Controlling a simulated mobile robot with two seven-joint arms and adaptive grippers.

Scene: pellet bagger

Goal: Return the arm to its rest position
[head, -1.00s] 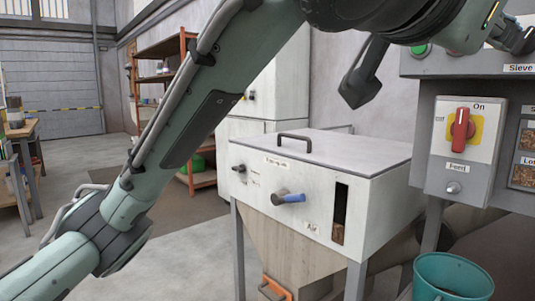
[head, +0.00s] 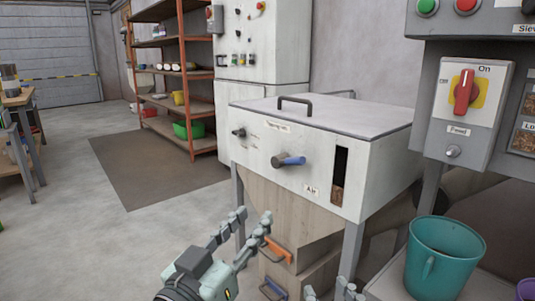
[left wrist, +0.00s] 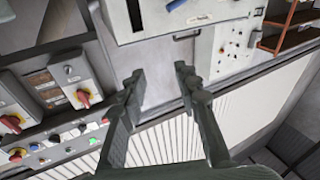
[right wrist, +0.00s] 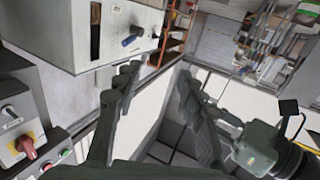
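My left gripper (head: 242,240) is low at the bottom centre of the head view, in front of the hopper box. Its fingers are apart with nothing between them, as the left wrist view (left wrist: 158,77) also shows. My right gripper (head: 330,293) shows only its fingertips at the bottom edge of the head view. In the right wrist view (right wrist: 157,76) its fingers are apart and empty. My left gripper's body also appears at the right of the right wrist view. Neither gripper touches anything that I can see.
The white hopper box (head: 300,150) with a blue-handled lever (head: 288,161) stands ahead. The control panel with a red Feed switch (head: 464,92) is at right, above a teal bucket (head: 440,262). An orange shelf (head: 184,80) stands behind at left.

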